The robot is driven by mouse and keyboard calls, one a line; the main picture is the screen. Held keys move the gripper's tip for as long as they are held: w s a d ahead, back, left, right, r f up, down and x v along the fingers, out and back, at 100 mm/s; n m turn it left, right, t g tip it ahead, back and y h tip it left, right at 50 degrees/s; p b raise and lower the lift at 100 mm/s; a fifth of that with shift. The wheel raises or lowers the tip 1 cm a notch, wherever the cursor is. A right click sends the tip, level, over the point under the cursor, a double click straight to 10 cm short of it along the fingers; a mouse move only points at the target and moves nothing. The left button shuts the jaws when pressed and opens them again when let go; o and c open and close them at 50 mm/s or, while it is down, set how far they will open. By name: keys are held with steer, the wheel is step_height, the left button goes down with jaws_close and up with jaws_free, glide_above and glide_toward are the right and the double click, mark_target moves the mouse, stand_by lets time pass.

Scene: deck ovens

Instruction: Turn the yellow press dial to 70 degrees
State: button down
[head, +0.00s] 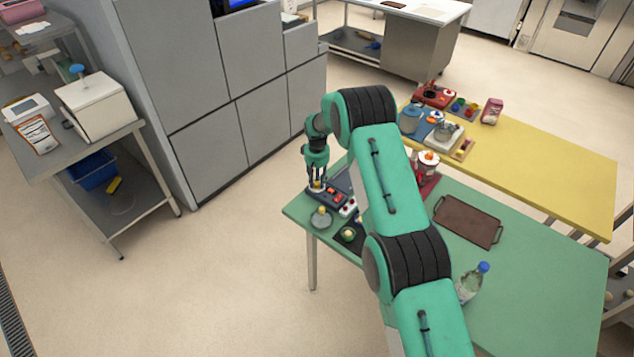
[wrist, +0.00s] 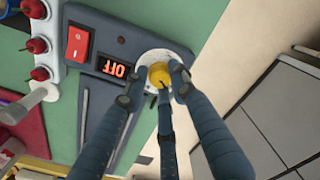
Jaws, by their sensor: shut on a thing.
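The yellow press dial (wrist: 159,75) sits on a pale round plate (wrist: 172,57) at the end of a dark blue panel (wrist: 118,42). Beside it on the panel are a red switch (wrist: 77,43) and a display (wrist: 114,68) reading OFF. My gripper (wrist: 155,88) is shut on the dial, its dark fingers around it from several sides. The fingers cover part of the dial, and its angle cannot be read. In the head view my gripper (head: 317,182) points down at the panel (head: 338,192) near the left corner of the green table.
The green table (head: 530,245) also holds a brown tray (head: 468,221), a bottle (head: 472,283) and small items near the panel. Red knobs (wrist: 38,45) on a white strip stand close to the panel. A yellow table (head: 560,165) stands behind. Floor left of the green table is clear.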

mark_target(317, 183)
steer(key=m+b, duration=0.2)
steer(key=m, duration=0.1)
steer(key=shift+m, duration=0.3)
steer(key=shift+m+b, duration=0.55)
steer(key=shift+m, duration=1.35)
steer(key=c, duration=1.4)
jaws_free()
steer(key=shift+r, duration=0.1)
step_height(317, 183, up, 12)
